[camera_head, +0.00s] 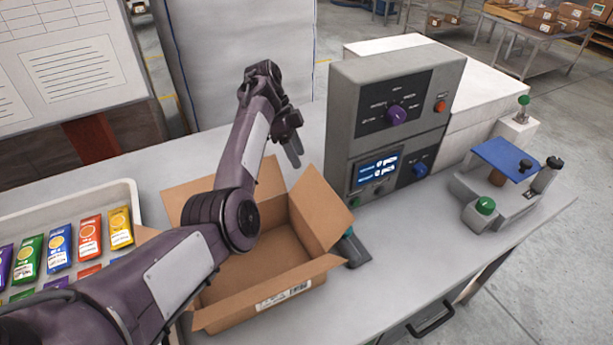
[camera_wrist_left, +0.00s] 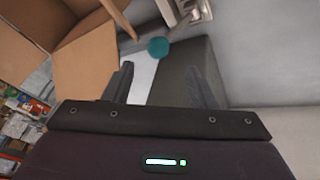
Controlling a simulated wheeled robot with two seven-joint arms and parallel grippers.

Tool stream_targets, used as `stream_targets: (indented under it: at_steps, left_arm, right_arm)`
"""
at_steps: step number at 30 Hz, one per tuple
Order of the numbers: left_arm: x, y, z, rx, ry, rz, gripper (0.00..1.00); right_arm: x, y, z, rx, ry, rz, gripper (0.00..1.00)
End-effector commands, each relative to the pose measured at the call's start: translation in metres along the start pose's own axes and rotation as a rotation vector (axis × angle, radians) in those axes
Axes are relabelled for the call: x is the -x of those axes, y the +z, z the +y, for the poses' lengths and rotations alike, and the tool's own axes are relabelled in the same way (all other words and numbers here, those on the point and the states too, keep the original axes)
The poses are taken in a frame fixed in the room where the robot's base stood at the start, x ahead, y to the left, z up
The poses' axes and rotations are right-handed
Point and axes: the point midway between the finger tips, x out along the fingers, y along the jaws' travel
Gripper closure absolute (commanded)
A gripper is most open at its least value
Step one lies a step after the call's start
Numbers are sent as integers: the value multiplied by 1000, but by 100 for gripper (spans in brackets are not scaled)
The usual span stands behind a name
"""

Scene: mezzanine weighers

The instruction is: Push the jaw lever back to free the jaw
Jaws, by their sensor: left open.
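A teal round knob (camera_wrist_left: 158,47) shows in the left wrist view, beside a grey metal fitting (camera_wrist_left: 183,12) near the top edge. It looks like the end of the jaw lever, but the lever's arm and the jaw are not clear. In the head view a dark fixture with a green top (camera_head: 350,248) sits between the box and the machine, partly hidden by a box flap. My left gripper (camera_head: 291,148) is above the back of the box, left of the machine. Its two fingers (camera_wrist_left: 161,86) are apart and empty, with the knob beyond them. My right gripper is not in view.
An open cardboard box (camera_head: 262,262) stands under my left arm, flaps spread. The grey machine (camera_head: 345,120) rises close to its right. A tray of colourful packets (camera_head: 128,190) is at the left. A blue-topped scale (camera_head: 505,157) stands right. The table's right front is mostly clear.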

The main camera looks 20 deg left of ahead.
Motion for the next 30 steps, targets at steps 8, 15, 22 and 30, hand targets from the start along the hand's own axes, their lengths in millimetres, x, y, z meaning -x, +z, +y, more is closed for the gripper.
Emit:
stream_targets:
  at_steps: [8, 15, 22, 30]
  left_arm:
    - [-39, -1, 2, 0, 5, 0, 48]
    - [-69, -1, 1, 0, 2, 0, 48]
    - [-76, 0, 1, 0, 1, 0, 48]
    - [-75, 0, 1, 0, 1, 0, 68]
  right_arm:
    - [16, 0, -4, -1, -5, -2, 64]
    - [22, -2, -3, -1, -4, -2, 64]
    - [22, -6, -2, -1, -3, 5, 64]
    - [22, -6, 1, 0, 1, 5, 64]
